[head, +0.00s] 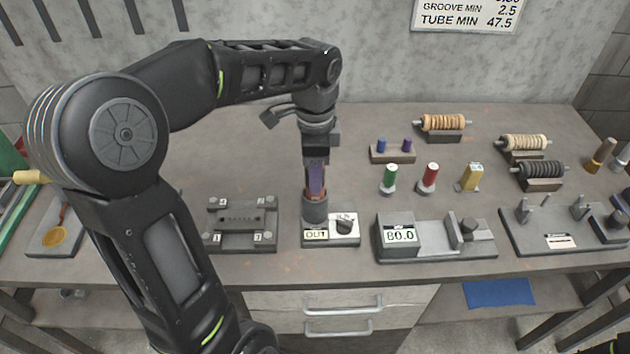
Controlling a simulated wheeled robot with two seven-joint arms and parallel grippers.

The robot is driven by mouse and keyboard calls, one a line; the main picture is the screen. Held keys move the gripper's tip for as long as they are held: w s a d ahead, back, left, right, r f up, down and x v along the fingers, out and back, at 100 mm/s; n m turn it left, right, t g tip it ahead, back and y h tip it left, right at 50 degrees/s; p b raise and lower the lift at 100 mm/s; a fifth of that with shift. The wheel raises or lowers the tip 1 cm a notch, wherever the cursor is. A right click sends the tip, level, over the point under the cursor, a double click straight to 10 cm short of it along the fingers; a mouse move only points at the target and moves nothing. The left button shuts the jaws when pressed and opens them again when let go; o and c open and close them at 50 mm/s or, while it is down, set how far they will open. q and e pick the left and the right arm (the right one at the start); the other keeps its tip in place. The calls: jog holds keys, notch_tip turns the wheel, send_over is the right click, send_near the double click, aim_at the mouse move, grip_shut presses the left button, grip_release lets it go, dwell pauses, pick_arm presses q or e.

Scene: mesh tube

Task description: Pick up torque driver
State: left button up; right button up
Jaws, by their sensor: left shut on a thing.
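My left gripper (316,188) comes down from above over the block with the OUT label (316,236), near the middle of the bench. It is shut on an upright thing with a purple and orange body (317,181), which I take to be the torque driver. The fingers and wrist hide part of it. Its lower end meets a grey cylinder (316,210) at the block's left side; I cannot tell whether it is seated in it or just above. My right gripper is not in view.
A plate with numbered corners (240,222) is left of the block. A gauge reading 80.0 (400,237) is close on its right. Green (390,177), red (429,176) and yellow (470,178) pieces stand behind. Ring spools (443,123) lie farther back. The bench behind the gripper is clear.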

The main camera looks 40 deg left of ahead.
pick_arm(q)
grip_shut()
dwell(0.3)
jog(key=shift+w+r, duration=0.1)
jog(key=shift+r, duration=0.4)
notch_tip(320, 180, up, 4)
jog(key=shift+r+b, duration=0.1)
jog(key=shift+b, duration=0.25)
notch_tip(320, 180, up, 4)
jog(key=shift+f+p, duration=0.1)
jog(key=shift+p, duration=0.85)
jog(key=shift+r+p, duration=0.6)
jog(key=shift+f, duration=0.1)
